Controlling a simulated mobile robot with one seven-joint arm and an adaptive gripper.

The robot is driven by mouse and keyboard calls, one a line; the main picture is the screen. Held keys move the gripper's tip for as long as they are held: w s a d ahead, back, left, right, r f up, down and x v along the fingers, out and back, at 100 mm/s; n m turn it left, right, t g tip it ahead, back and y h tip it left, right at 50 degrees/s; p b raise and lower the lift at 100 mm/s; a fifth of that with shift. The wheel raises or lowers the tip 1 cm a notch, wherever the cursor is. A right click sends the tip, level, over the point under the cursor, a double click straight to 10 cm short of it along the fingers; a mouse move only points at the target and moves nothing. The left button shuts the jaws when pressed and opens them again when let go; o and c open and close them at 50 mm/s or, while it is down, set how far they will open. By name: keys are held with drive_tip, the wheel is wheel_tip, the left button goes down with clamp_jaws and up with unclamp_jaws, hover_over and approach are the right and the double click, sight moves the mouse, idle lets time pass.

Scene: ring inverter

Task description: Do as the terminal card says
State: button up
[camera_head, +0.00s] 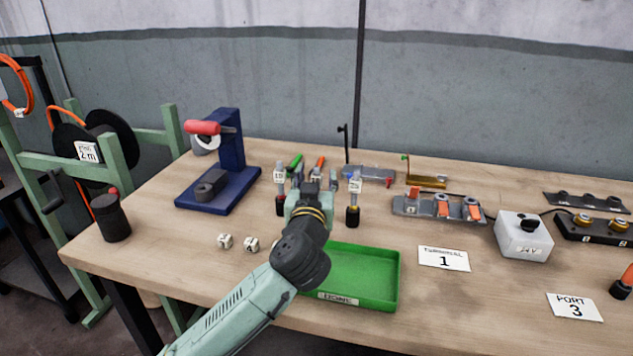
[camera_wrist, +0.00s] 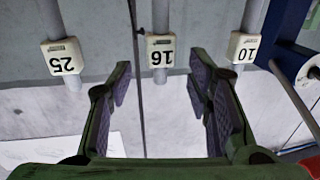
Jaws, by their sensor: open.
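The terminal card (camera_head: 444,258) lies on the bench and reads "TERMINAL 1". A grey block with several orange levers (camera_head: 440,207) stands behind it. My gripper (camera_head: 308,192) is open, over the bench behind the green tray. In the wrist view my open gripper (camera_wrist: 165,95) has the white tag 16 (camera_wrist: 160,51) between its fingers in the picture, upside down; I cannot tell how far off it is. Tag 25 (camera_wrist: 62,57) is to its left and tag 10 (camera_wrist: 244,48) to its right.
A blue press (camera_head: 232,150), black cup (camera_head: 112,218) and small white cubes (camera_head: 251,244) are to the left. A white box (camera_head: 523,237), black strip (camera_head: 595,230) and "PORT 3" card (camera_head: 574,306) are to the right.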

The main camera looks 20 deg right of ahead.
drive_tip(key=shift+p+x, duration=0.3)
drive_tip(key=shift+x, duration=1.05)
drive_tip(key=shift+c, duration=0.3)
clamp_jaws()
